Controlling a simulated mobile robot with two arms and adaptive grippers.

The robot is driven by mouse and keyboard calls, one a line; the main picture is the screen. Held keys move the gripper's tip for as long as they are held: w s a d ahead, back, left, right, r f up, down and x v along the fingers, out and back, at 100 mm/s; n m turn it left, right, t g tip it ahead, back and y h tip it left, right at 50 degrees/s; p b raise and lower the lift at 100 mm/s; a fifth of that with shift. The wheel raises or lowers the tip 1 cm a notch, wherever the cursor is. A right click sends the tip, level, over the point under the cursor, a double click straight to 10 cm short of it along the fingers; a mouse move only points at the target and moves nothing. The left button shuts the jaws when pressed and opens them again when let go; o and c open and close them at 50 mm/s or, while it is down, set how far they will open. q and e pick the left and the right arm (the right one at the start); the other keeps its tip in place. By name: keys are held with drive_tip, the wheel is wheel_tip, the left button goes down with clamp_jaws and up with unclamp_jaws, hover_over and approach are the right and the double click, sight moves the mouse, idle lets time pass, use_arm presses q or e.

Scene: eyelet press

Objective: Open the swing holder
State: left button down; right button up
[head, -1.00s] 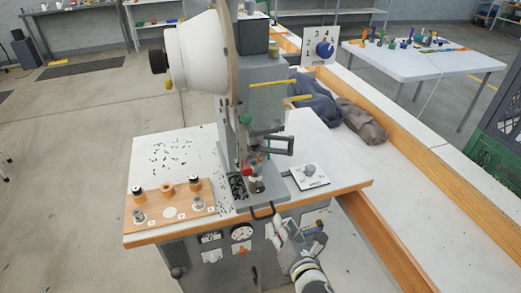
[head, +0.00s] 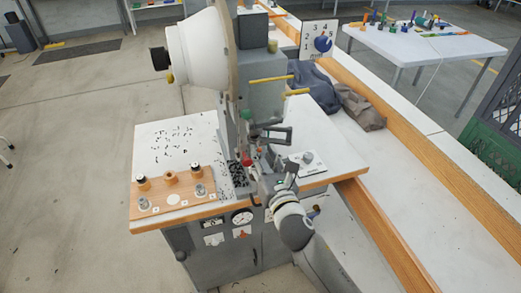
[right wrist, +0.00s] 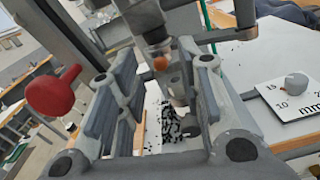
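The eyelet press (head: 262,95) stands on the bench. Its working area, with a red knob (head: 247,160) and a grey bracket (head: 275,135), is in front of my right gripper (head: 266,172). I cannot tell for sure which of these parts is the swing holder. In the right wrist view the gripper (right wrist: 157,62) is open, its two grey fingers well apart. A press post with a copper-coloured ball (right wrist: 160,63) shows between them; contact cannot be told. The red knob (right wrist: 52,95) is left of the fingers. My left gripper is not in view.
A wooden block (head: 172,190) with posts and knobs sits at the front left of the bench. Small black pieces (head: 240,178) lie beside the press. A white dial plate (head: 305,163) is right of the gripper. Folded cloths (head: 355,105) lie behind.

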drive_tip(key=shift+x, duration=1.05)
clamp_jaws()
